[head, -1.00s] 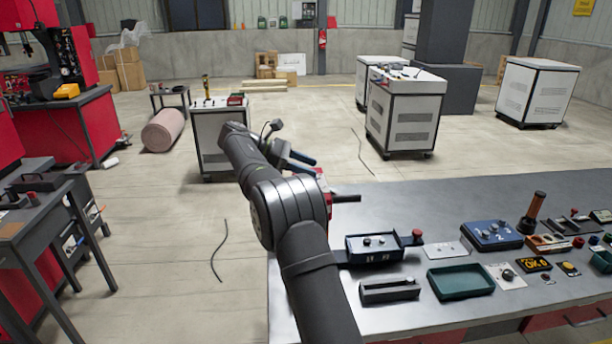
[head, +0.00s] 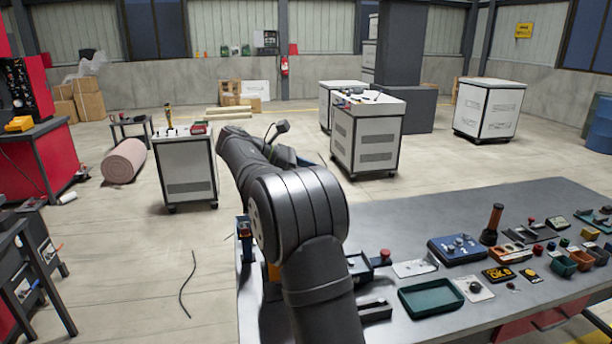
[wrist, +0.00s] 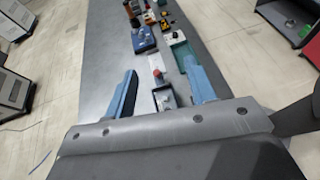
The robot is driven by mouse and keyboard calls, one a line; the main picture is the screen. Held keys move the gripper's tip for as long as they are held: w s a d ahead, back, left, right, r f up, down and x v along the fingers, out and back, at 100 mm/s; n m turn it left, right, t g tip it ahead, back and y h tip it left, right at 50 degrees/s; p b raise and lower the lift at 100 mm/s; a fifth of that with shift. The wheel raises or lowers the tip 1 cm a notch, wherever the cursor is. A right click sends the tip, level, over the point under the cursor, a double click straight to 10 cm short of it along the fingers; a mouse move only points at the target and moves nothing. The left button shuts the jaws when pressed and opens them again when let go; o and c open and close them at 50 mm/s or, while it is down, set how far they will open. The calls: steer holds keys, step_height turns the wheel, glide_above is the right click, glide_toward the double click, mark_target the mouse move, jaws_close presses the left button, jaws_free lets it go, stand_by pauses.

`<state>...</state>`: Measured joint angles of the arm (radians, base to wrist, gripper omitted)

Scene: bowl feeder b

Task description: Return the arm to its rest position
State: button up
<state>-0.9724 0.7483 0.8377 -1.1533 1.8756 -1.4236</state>
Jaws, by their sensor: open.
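My gripper (wrist: 162,95) shows in the wrist view with its two blue fingers spread wide apart and nothing between them. It is above the grey workbench (wrist: 105,55), and the bench devices lie beyond and below the fingers. In the head view my arm reaches up from the bottom over the left end of the bench (head: 390,218). My gripper's fingers are mostly hidden behind the arm there.
On the bench are a green tray (head: 446,297), a blue box with knobs (head: 460,249), a brown-handled lever (head: 491,224) and several small parts bins. White cabinets (head: 368,135) stand beyond on the open floor. The bench's middle back is clear.

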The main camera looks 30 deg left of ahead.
steer(key=s+a+f, duration=0.1)
steer(key=a+f, duration=0.1)
steer(key=a, duration=0.1)
steer(key=s+a+f, duration=0.1)
steer(key=a+f, duration=0.1)
steer(key=a, duration=0.2)
steer(key=s+a+f, duration=0.1)
steer(key=a+f, duration=0.1)
steer(key=a, duration=0.1)
steer(key=shift+a+f, duration=0.3)
steer(key=f, duration=0.3)
steer(key=shift+s+a+f, duration=0.1)
steer(key=shift+a, duration=0.25)
steer(key=shift+f, duration=0.65)
steer(key=shift+r, duration=0.1)
